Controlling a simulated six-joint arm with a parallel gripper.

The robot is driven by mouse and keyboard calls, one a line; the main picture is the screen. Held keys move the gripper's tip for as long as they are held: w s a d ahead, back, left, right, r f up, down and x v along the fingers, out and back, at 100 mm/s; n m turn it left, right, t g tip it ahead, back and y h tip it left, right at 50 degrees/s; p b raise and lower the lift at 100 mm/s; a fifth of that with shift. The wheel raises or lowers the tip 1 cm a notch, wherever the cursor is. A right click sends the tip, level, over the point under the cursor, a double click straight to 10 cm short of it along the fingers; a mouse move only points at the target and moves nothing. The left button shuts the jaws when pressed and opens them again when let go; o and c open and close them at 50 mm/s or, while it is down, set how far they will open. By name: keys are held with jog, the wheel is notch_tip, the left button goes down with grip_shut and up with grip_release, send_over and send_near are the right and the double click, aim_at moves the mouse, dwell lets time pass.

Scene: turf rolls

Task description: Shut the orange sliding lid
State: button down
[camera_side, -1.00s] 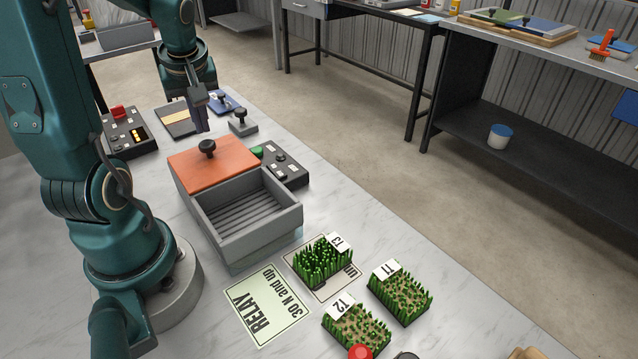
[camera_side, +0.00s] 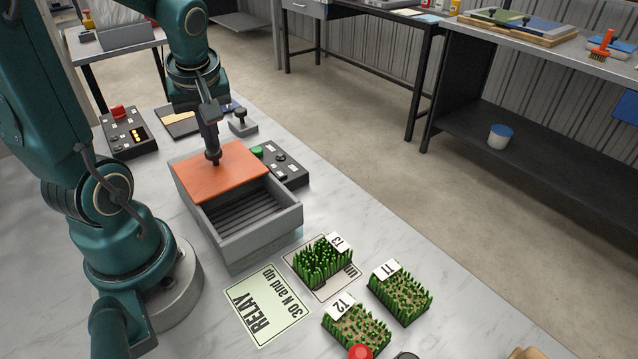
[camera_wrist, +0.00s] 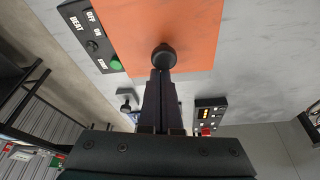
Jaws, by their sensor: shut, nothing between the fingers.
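The orange sliding lid (camera_side: 228,178) lies on the far part of a grey open-topped box (camera_side: 255,238), with the ribbed inside of the near part uncovered. A black knob (camera_wrist: 164,57) stands on the lid, and the lid also fills the top of the wrist view (camera_wrist: 190,30). My gripper (camera_side: 212,153) is shut and empty, pointing down at the knob from its far side. In the wrist view its fingertips (camera_wrist: 161,76) are right against or very close behind the knob. In the side view they partly cover the knob, so exact contact cannot be told.
A control box with a green button (camera_side: 284,164) stands close to the box's right side. A box with a red switch (camera_side: 124,133) and a small black-handled block (camera_side: 242,122) are behind. Turf pieces (camera_side: 323,262) and a RELAY card (camera_side: 266,304) lie in front.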

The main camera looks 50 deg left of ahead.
aim_at(231, 165)
jog(key=d, duration=0.9)
jog(key=shift+s+d, duration=0.1)
jog(key=shift+d, duration=0.1)
jog(key=shift+a, duration=0.1)
jog(key=a, duration=0.2)
jog(key=w+a, duration=0.1)
jog(key=a, duration=0.1)
jog(key=w+v, duration=0.1)
jog(key=v, duration=0.9)
jog(key=s+d+f+m+t+h, duration=0.1)
jog(key=d+f+m+t, duration=0.1)
jog(key=d+m, duration=0.2)
jog(key=s+d+f+m+t+h, duration=0.1)
jog(key=d+m, duration=0.3)
jog(key=m, duration=0.7)
jog(key=shift+s+d+f+t+h, duration=0.2)
jog(key=shift+s+f+t+h, duration=0.2)
jog(key=shift+f+t+h, duration=0.35)
